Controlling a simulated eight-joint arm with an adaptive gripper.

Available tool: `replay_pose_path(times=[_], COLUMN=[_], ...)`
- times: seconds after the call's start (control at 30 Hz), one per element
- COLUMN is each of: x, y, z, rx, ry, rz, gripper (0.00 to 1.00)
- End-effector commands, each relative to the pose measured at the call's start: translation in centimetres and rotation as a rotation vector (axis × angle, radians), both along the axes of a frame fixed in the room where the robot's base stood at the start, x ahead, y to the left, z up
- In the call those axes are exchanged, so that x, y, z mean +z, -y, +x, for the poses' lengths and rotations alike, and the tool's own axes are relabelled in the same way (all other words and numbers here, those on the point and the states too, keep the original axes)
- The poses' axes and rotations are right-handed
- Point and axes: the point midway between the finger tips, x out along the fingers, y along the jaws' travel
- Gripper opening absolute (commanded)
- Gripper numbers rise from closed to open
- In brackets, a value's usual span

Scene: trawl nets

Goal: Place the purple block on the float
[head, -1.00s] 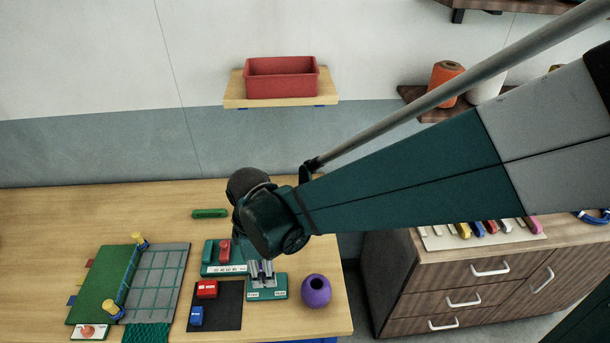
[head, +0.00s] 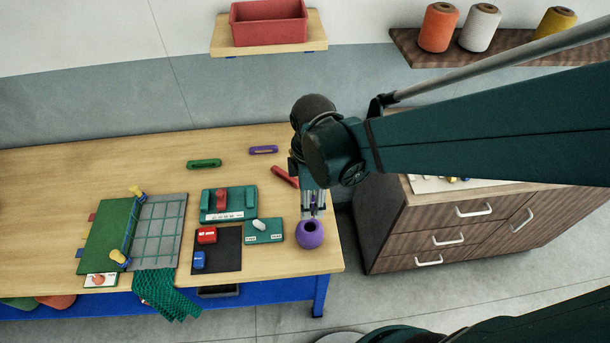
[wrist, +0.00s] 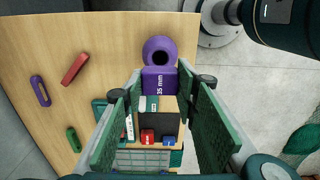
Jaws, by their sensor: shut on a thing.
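The purple block (wrist: 160,80), marked "35 mm", is between the fingers of my gripper (wrist: 165,88) in the wrist view. The jaws are shut on it. In the head view my gripper (head: 314,211) points down right over the float, and the block is mostly hidden by the fingers. The float (head: 310,236) is a round purple ball with a dark hole on top, near the table's front right corner. In the wrist view the float (wrist: 160,51) shows just beyond the block. I cannot tell whether block and float touch.
A teal plate (head: 275,236) with a white piece lies left of the float. A dark mat (head: 228,262) holds a red block (head: 207,235) and a blue block (head: 199,259). A red bar (head: 286,177) and a purple link (head: 264,150) lie behind. The table's right edge is close.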

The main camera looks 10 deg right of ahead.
Motion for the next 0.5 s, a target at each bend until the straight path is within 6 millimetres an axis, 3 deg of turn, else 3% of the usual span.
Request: replay_pose_path(times=[0.5], x=[-0.69], y=[-0.02], z=[0.04], rx=[0.0], ry=[0.0], rz=[0.0], gripper=[0.18])
